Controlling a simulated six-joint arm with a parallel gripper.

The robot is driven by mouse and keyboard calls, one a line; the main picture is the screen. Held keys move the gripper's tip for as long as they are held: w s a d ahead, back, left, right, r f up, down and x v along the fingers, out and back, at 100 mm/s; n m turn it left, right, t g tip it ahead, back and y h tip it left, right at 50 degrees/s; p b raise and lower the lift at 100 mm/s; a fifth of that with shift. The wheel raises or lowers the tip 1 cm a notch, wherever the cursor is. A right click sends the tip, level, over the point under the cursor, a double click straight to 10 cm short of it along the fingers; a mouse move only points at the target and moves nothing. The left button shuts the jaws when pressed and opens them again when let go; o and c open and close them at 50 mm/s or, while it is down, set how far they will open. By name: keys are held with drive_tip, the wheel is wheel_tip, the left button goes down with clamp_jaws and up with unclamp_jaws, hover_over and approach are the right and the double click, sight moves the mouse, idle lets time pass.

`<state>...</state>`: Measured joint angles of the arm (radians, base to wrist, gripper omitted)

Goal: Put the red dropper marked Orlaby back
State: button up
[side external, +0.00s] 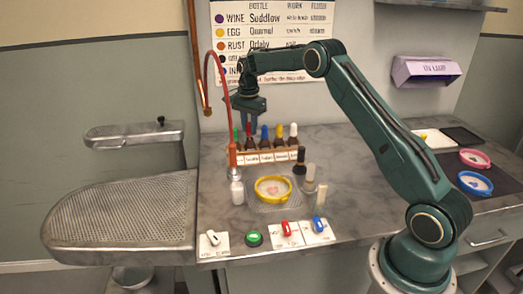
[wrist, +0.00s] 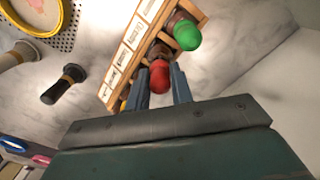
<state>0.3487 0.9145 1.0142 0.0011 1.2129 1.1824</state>
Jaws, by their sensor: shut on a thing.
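My gripper (wrist: 160,88) is shut on the red dropper (wrist: 159,77), with one finger on each side of its red bulb. In the side view, my gripper (side external: 248,118) points down over the left part of the wooden rack (side external: 268,156), and the red bulb (side external: 248,130) shows just under it. A brown bottle (wrist: 158,51) in the rack shows right by the red bulb in the wrist view. I cannot tell whether the dropper is fully seated in it. The name on its label is too small to read.
The green-topped dropper (wrist: 187,36) stands close beside the red one. Blue (side external: 265,131), yellow and white tops stand to the right in the rack. A black-capped bottle (side external: 300,160), a yellow-rimmed dish (side external: 273,199) and a white bottle (side external: 237,192) stand in front. A red hose (side external: 227,90) hangs at left.

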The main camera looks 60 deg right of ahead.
drive_tip(key=shift+f, duration=0.55)
idle(0.4)
drive_tip(key=o, duration=1)
drive_tip(key=shift+r, duration=0.25)
drive_tip(key=shift+r, duration=3.45)
drive_tip(key=shift+r, duration=0.1)
